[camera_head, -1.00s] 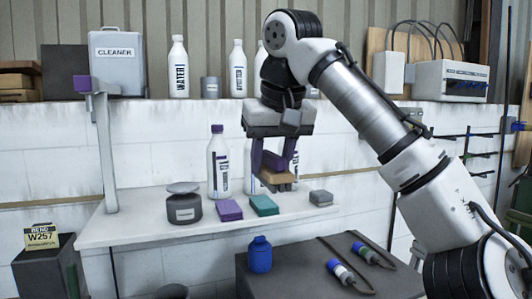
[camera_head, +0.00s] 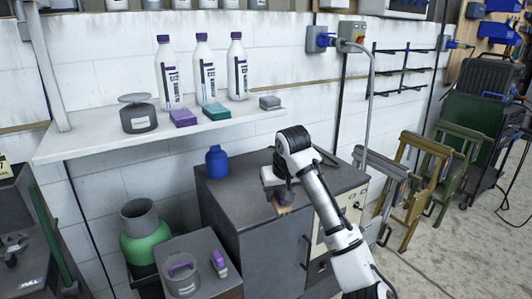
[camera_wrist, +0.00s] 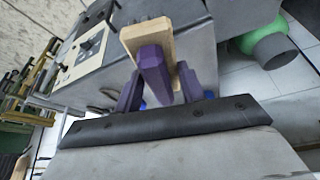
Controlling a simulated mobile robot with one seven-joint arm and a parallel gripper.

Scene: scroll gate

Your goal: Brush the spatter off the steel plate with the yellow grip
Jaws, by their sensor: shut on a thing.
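My gripper (camera_head: 281,192) has purple fingers and is shut on a block-shaped brush (camera_head: 285,208) with a pale wooden body. In the wrist view the brush (camera_wrist: 133,40) shows its wooden block with a purple grip between my fingers (camera_wrist: 160,88). The brush is in front of or above the grey cabinet; contact cannot be told. No steel plate with spatter can be made out for certain.
The grey cabinet (camera_head: 240,205) carries a blue bottle (camera_head: 216,163). A white shelf (camera_head: 90,140) holds bottles, a dark pot and coloured blocks. A green cylinder (camera_head: 148,248) stands lower left, beside a box with a grey pot (camera_head: 181,281). Folding frames stand right, with open floor beyond.

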